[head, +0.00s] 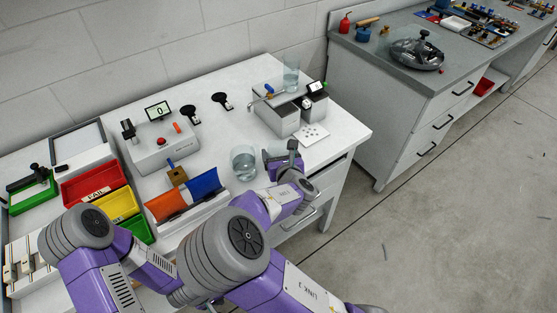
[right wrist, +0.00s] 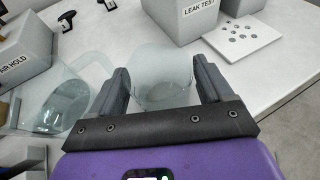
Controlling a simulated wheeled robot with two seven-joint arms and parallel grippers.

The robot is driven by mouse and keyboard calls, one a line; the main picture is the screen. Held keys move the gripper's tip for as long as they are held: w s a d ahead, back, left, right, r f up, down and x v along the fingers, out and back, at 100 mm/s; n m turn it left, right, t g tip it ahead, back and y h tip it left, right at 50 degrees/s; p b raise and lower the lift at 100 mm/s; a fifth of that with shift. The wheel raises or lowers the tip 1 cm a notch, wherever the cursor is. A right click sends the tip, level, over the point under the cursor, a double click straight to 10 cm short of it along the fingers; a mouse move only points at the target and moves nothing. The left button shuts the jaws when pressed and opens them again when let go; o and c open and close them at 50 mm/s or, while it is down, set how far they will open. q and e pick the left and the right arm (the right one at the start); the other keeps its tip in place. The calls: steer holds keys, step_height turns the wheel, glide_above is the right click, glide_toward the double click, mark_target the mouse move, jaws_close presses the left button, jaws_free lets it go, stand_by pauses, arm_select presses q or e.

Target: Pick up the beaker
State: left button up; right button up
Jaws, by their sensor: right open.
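In the right wrist view, a clear glass vessel, apparently the beaker (right wrist: 163,75), stands upright between the fingers of my right gripper (right wrist: 163,85). The gripper is open, with a finger to each side of the glass; I cannot tell whether either touches it. In the head view my right gripper (head: 281,157) is low over the table's front right, and this glass is mostly hidden there. A second glass vessel holding clear liquid (head: 244,163) stands just left of the gripper; it also shows in the wrist view (right wrist: 62,103). My left gripper is out of view.
Behind the gripper are the grey leak test box (right wrist: 180,18) and a plate with holes (head: 313,134). Another tall glass (head: 291,75) stands farther back. An orange and blue holder (head: 187,196) and coloured bins (head: 93,184) lie to the left.

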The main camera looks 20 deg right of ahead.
steer(key=x, duration=0.2)
steer(key=shift+w+f, duration=0.15)
steer(key=shift+w, duration=0.2)
steer(key=c, duration=0.7)
